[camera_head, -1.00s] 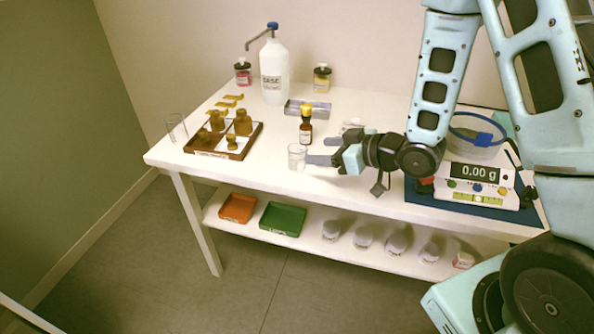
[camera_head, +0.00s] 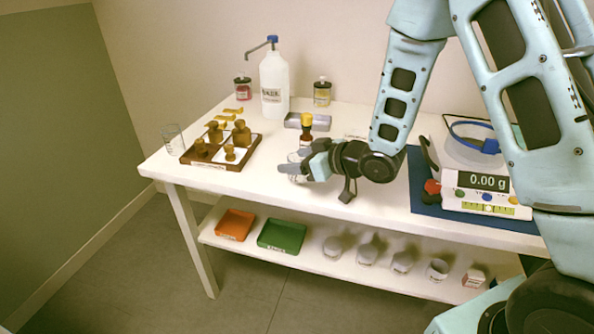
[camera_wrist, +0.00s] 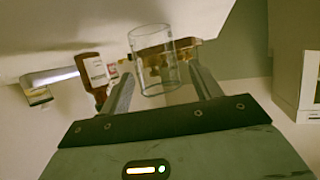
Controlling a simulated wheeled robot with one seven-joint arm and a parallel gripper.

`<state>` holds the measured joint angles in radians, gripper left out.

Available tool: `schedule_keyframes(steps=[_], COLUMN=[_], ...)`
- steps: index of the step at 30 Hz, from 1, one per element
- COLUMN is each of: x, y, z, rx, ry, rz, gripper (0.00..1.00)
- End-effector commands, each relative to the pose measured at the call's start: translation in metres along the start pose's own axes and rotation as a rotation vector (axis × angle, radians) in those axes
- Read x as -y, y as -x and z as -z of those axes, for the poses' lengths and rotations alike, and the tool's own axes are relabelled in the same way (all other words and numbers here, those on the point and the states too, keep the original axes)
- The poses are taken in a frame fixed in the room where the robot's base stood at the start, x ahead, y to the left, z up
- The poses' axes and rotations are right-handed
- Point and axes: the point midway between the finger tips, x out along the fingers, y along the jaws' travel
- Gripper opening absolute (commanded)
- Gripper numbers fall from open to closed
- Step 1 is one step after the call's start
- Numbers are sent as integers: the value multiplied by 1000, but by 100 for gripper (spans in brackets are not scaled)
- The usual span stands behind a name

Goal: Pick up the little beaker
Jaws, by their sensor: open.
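The little beaker is a small clear glass near the table's front edge. In the head view the beaker (camera_head: 294,157) is mostly hidden by my gripper (camera_head: 291,172). In the wrist view the clear beaker (camera_wrist: 150,48) shows between the two fingers of my gripper (camera_wrist: 163,83). My gripper is open, with a finger on either side of the beaker and visible room between them. A brown bottle with a yellow cap (camera_head: 306,122) stands just behind the beaker; it also shows at left in the wrist view (camera_wrist: 94,72).
A wooden tray (camera_head: 232,165) with brown bottles and a larger glass (camera_head: 172,138) are to the left. A white pump bottle (camera_head: 274,83) and a metal tray (camera_head: 318,125) stand behind. A scale (camera_head: 487,195) is at right. The lower shelf holds an orange tray (camera_head: 235,225) and a green tray (camera_head: 282,236).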

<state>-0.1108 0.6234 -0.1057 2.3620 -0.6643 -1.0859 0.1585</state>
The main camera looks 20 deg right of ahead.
Motion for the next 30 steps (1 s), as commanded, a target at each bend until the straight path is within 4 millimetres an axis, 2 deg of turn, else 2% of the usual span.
schedule_keyframes(steps=[8,9,12,14,23,26,30], x=[0,0,0,0,0,0,-1], y=[-5,-5,-5,-5,-4,0,10], z=[0,0,0,0,2,12,36], rx=[0,0,0,0,-1,-4,-6], ry=[-1,-1,-1,0,0,1,2], rz=[-1,-1,-1,-1,-1,-1,-2], gripper=[63,58,30,16,15,15,15])
